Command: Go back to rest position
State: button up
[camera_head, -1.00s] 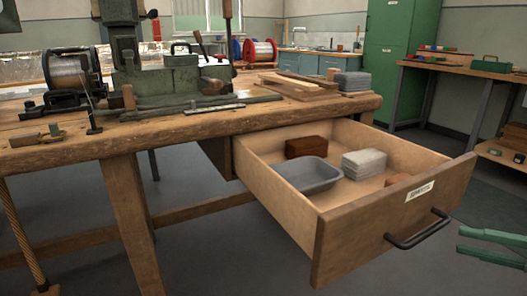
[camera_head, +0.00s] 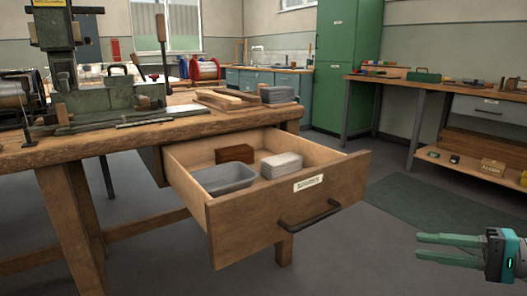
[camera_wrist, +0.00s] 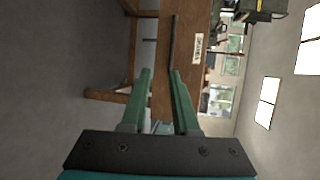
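My gripper (camera_head: 418,247) is at the lower right of the head view, to the right of the open drawer and in front of it. Its two green fingers are apart with nothing between them. In the wrist view the open fingers (camera_wrist: 160,72) point towards the drawer front and its dark handle (camera_wrist: 173,45), with a clear gap in the view from the head. The open drawer (camera_head: 250,240) holds a grey tray (camera_head: 224,180), a brown block (camera_head: 235,153) and a pale grey stack (camera_head: 282,165).
The workbench (camera_head: 120,140) carries a green machine (camera_head: 95,100), wooden strips and a grey stack (camera_head: 278,94). A green cabinet (camera_head: 345,60) stands behind. A side bench (camera_head: 430,85) is at the right. The floor around the green mat (camera_head: 430,205) is clear.

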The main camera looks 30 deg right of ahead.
jog(key=w+a+f+n+g+y, duration=0.1)
jog(key=w+a+f+n+g, duration=0.15)
jog(key=w+a, duration=0.4)
jog(key=w+a+f+n+g, duration=0.1)
jog(key=w+a+n+g, duration=0.2)
jog(key=a, duration=0.6)
jog(key=w+a+f+n+g+y, duration=0.1)
jog(key=w+a+f+g, duration=0.1)
jog(key=w+a+g, duration=0.4)
jog(key=s+a+f+n+g+h, duration=0.1)
jog(key=s+a+f+n+h, duration=0.15)
jog(key=a, duration=0.25)
jog(key=s+a+f+n+g+h, duration=0.1)
jog(key=s+a+f+g, duration=0.1)
jog(key=s+a+f, duration=0.3)
jog(key=s+a+f+n+h, duration=0.2)
jog(key=s+f+n+h, duration=0.1)
jog(key=s+f+h, duration=0.25)
notch_tip(320, 180, up, 12)
jog(key=p, duration=1.2)
jog(key=shift+r+g+h, duration=0.2)
jog(key=shift+g+h, duration=0.1)
jog(key=shift+g, duration=0.15)
jog(key=shift+s+d, duration=0.15)
jog(key=shift+d, duration=0.05)
